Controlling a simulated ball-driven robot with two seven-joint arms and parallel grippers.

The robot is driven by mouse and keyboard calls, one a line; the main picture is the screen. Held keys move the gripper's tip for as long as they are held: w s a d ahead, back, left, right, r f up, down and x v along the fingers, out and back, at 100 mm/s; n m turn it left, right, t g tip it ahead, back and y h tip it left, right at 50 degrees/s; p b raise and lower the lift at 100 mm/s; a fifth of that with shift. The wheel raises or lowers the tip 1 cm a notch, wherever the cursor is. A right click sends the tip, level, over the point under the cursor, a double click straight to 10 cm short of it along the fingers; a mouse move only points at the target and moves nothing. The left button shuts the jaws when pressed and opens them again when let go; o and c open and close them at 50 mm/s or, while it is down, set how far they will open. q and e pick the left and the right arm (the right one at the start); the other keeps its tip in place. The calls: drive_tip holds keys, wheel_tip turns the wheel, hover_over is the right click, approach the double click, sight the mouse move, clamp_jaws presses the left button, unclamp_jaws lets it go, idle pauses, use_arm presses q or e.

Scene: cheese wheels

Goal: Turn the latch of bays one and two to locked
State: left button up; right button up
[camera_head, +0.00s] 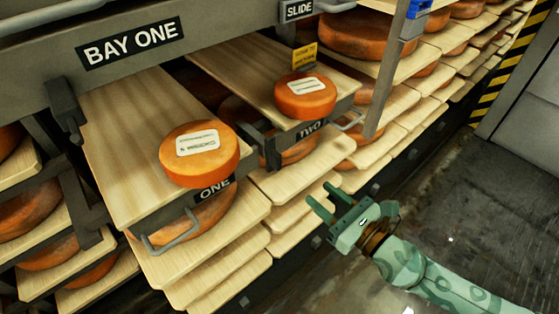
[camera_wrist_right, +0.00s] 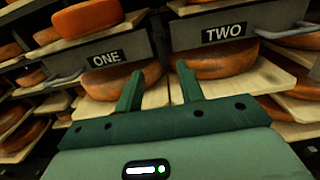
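The bay one board (camera_head: 120,120) carries an orange cheese wheel (camera_head: 215,165) and has a front plate marked ONE (camera_head: 215,188), also seen in the right wrist view (camera_wrist_right: 106,58). The bay two board (camera_head: 235,62) carries another wheel (camera_head: 318,103), with a plate marked TWO (camera_head: 311,129). A dark bracket (camera_head: 66,108) hangs at the left of bay one, and another dark piece (camera_head: 268,150) sits between the two plates. I cannot tell which parts are latches or how they are turned. My right gripper (camera_head: 327,197) is open and empty, apart from the front plates. My left gripper is out of view.
A grey beam with a BAY ONE sign (camera_head: 133,42) crosses above. Grey handles (camera_head: 170,232) stick out from the plates. Shelves of boards and cheese wheels surround the bays. A grey post (camera_head: 388,75) stands right of bay two. The dark floor (camera_head: 465,190) at right is open.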

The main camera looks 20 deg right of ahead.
sight(280, 161)
drive_tip(key=p+x, duration=0.2)
drive_tip(key=x, duration=1.2)
drive_tip(key=shift+w+a, duration=0.1)
drive_tip(key=shift+w, duration=0.1)
clamp_jaws()
